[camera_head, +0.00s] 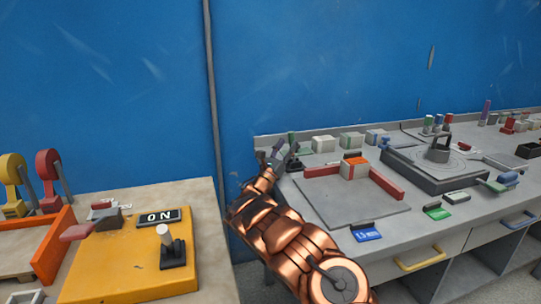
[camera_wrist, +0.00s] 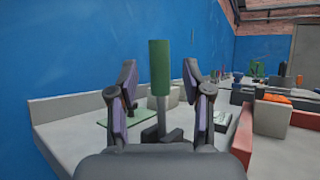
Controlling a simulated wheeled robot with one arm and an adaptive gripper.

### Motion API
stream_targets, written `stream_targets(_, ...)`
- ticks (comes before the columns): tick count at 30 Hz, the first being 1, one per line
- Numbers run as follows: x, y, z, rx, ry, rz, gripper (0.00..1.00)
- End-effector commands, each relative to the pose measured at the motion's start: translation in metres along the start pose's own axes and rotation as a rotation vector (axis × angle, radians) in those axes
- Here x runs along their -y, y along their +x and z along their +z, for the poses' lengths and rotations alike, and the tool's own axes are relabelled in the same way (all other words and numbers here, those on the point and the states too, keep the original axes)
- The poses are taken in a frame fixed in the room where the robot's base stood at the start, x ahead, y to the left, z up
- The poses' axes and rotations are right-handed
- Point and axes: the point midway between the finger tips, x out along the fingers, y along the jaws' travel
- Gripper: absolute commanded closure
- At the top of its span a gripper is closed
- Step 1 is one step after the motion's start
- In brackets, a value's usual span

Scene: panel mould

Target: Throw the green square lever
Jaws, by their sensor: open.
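A green lever handle (camera_wrist: 160,68) stands upright on a grey rod in the wrist view, rising from a dark base (camera_wrist: 162,135). Its grip looks straight-sided; whether it is square cannot be told. A flat green plate (camera_wrist: 116,117) lies left of the lever's base.
The grey bench (camera_head: 325,205) holds a red-edged corner fixture (camera_head: 387,183), a dark turntable block (camera_head: 436,165) and several small blocks along the back. A blue wall stands close behind.

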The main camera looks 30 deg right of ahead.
Motion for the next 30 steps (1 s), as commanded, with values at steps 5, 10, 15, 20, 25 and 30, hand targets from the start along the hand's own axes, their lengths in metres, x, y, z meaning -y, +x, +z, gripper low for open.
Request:
stream_targets(5,0.000,-0.027,0.022,0.006,0.000,0.004,0.50)
stream_targets(10,0.001,-0.057,0.038,0.004,0.000,0.006,0.50)
stream_targets(15,0.003,-0.078,0.053,0.005,0.003,0.004,0.50)
stream_targets(20,0.004,-0.091,0.060,0.003,0.002,0.003,0.50)
stream_targets(25,0.005,-0.095,0.062,0.002,0.001,0.002,0.50)
stream_targets(30,0.005,-0.095,0.062,0.002,0.002,0.001,0.50)
